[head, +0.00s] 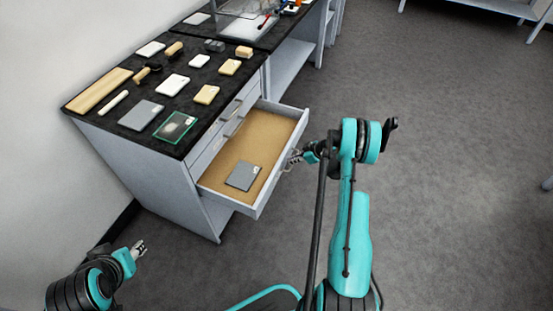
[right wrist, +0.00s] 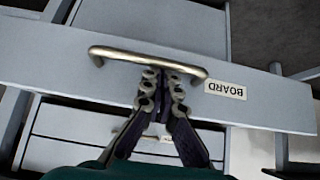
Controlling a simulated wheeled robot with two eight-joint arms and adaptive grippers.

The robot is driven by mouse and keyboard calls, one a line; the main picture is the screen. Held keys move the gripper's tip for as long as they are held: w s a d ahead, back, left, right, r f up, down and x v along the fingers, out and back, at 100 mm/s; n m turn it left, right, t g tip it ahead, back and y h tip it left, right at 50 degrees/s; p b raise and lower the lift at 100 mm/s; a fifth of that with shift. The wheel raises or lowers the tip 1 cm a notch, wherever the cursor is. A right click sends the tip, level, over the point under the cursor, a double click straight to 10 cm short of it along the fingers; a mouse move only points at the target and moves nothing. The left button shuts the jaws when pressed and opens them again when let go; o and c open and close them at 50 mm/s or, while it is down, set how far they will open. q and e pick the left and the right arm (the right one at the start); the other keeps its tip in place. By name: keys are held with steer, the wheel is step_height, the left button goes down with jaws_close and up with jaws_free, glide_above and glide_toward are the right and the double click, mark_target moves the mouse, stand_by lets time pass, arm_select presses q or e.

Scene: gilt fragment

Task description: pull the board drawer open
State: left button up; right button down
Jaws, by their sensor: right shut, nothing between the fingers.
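The board drawer (head: 268,192) stands pulled well out of the cabinet, with a grey board (head: 243,176) lying on its tan floor. In the right wrist view, the drawer front (right wrist: 50,62) carries a metal bar handle (right wrist: 125,54) and a label (right wrist: 225,89) reading BOARD, upside down. My right gripper (head: 292,160) is at the drawer's outer front. In the right wrist view its fingertips (right wrist: 162,75) are shut together at the handle, with nothing between them; whether they touch the bar is unclear. My left gripper (head: 140,246) is low at left, away from the drawer; its jaw state is unclear.
The dark countertop (head: 112,119) above holds several flat pieces, a green-edged clear plate (head: 176,127) and brushes. Other closed drawers (head: 210,156) sit beside the open one. A second bench stands behind. The grey floor (head: 440,180) at right is clear.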

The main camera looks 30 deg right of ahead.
arm_select(q)
steer(key=shift+s+a, duration=0.15)
steer(key=shift+s, duration=0.1)
arm_select(e)
steer(key=s+d, duration=0.4)
steer(key=s, duration=0.1)
steer(key=shift+s+d, duration=0.25)
steer(key=shift+s, duration=0.1)
steer(key=shift+r, duration=0.1)
